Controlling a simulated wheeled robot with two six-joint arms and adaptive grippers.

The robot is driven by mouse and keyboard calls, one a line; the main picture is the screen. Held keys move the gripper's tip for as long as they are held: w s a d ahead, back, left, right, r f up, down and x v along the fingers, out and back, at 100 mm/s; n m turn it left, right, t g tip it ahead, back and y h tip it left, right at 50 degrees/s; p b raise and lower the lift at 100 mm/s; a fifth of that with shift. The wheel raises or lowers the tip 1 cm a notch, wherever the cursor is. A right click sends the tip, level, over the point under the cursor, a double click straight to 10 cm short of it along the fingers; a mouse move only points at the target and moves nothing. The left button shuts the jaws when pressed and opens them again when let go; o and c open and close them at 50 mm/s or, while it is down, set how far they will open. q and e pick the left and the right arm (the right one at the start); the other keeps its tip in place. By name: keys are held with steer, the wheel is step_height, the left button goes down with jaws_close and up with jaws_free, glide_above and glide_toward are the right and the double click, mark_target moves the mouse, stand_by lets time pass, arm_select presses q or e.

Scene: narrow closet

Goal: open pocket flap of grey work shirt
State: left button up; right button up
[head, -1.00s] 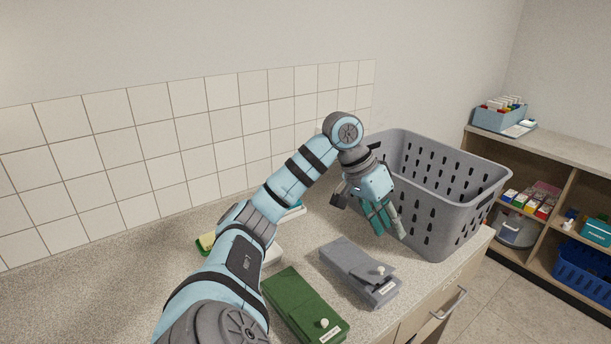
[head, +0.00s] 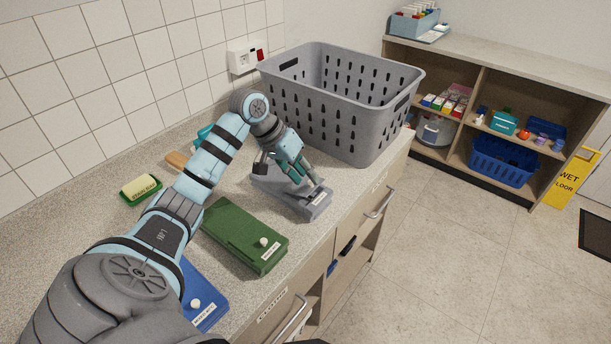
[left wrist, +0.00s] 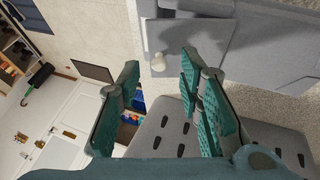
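The grey work shirt (head: 262,183) lies folded on the counter, partly hidden by my left gripper. In the left wrist view its grey cloth (left wrist: 270,38) fills the upper right, with a pocket flap (left wrist: 200,38) and a round white button (left wrist: 157,62) at the flap's edge. My left gripper (head: 316,185) is just over the shirt's front end, pointing down. In the wrist view its teal fingers (left wrist: 160,72) stand apart, with the button seen between their tips. Nothing is held; whether a tip touches the flap I cannot tell. My right gripper is not in view.
A grey laundry basket (head: 335,110) stands right behind the shirt. A folded green shirt (head: 240,230) and a blue one (head: 205,290) lie nearer me. The counter's front edge is close to the shirts.

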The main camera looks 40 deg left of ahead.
arm_select(q)
steer(key=shift+w+d+f, duration=0.1)
steer(key=shift+d+f, duration=0.05)
steer(key=shift+f, duration=0.25)
steer(key=shift+c, duration=0.2)
jaws_close()
steer(key=shift+r, duration=0.1)
